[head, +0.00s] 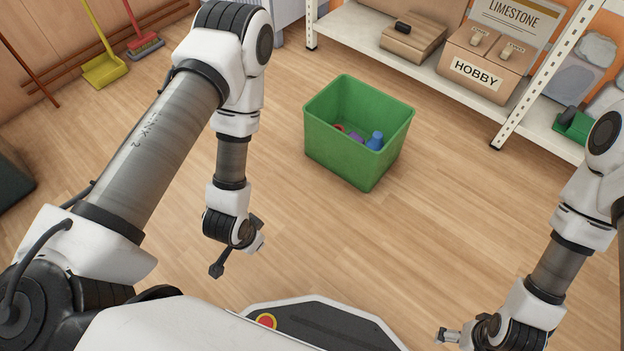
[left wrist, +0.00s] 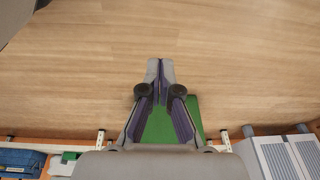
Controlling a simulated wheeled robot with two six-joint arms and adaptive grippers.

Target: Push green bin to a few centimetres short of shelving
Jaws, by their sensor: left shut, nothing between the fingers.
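A cardboard box marked HOBBY (head: 487,70) and a smaller brown box (head: 413,40) sit on the shelf. A yellow dustpan (head: 104,70) and a broom (head: 146,47) lean at the back-left wall. The floor around the bin is clear.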

